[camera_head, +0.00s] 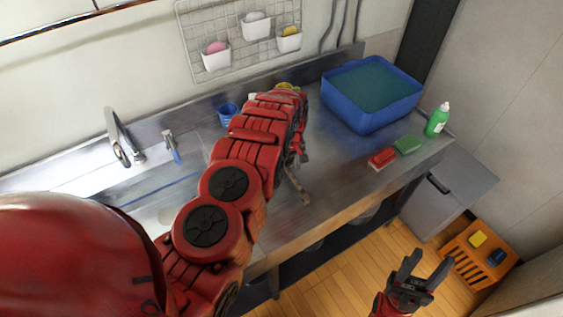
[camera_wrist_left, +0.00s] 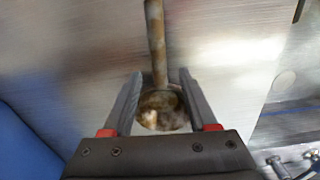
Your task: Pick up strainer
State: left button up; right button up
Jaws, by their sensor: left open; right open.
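The strainer shows in the left wrist view, with a thin brownish handle (camera_wrist_left: 155,45) and a round mottled bowl (camera_wrist_left: 162,112). My left gripper (camera_wrist_left: 160,76) is open, with the bowl end of the strainer between its two fingers. I cannot tell whether either finger touches it. In the head view my left arm hides most of the strainer and the left gripper. A thin handle-like piece (camera_head: 297,186) sticks out below the arm toward the counter's front. My right gripper (camera_head: 430,262) is open and empty, low at the right in front of the counter.
A blue tub (camera_head: 345,112) stands on the metal counter (camera_head: 340,195). A blue cup (camera_head: 227,114) is left of my arm. An orange crate (camera_head: 467,272) stands on the floor.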

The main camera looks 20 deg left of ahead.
aim_at(290, 171)
pick_arm(q)
jog(key=shift+w+a+f+p, duration=0.1)
jog(key=shift+f+p, duration=0.1)
jog(key=shift+f, duration=0.55)
jog(key=shift+a+f+p, duration=0.1)
jog(key=shift+f+p, duration=0.05)
jog(key=shift+f, duration=0.55)
jog(key=shift+d+f, duration=0.15)
jog(key=shift+f, duration=0.35)
grip_shut()
